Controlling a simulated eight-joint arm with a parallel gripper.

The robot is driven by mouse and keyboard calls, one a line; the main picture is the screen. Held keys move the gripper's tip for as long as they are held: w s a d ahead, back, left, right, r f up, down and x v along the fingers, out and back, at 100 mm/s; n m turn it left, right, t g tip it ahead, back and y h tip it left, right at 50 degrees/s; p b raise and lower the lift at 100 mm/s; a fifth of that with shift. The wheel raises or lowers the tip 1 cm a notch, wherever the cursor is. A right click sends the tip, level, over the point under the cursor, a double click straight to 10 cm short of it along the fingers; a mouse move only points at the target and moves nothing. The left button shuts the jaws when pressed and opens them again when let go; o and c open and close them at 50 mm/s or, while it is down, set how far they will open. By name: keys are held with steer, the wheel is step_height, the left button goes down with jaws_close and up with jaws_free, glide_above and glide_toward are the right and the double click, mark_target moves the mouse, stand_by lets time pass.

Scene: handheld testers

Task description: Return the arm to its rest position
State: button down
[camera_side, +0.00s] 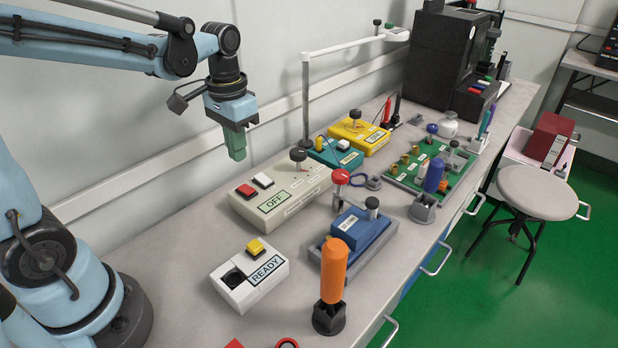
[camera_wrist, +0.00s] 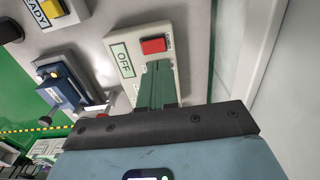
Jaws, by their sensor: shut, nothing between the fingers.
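My gripper (camera_side: 236,146) hangs from the light blue arm at the upper left of the side view, above the bench and near the wall. Its green fingers are together and hold nothing. In the wrist view the shut fingers (camera_wrist: 158,85) reach over the beige OFF box. The gripper is clear of the bench and touches nothing that I can see.
Below it stands a beige OFF box (camera_side: 285,192) with red and white buttons. A READY box (camera_side: 250,275), a blue tester (camera_side: 355,232), an orange-handled tool (camera_side: 334,270) and a green board (camera_side: 430,168) stand nearby. A white lamp arm (camera_side: 345,47) rises behind.

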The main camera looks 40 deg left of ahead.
steer(key=shift+r, duration=0.1)
steer(key=s+d+r+t, duration=0.1)
steer(key=s+d+t, duration=0.3)
steer(key=t, duration=0.3)
steer(key=shift+s+d, duration=0.4)
steer(key=shift+d, duration=0.15)
steer(key=shift+r, duration=0.1)
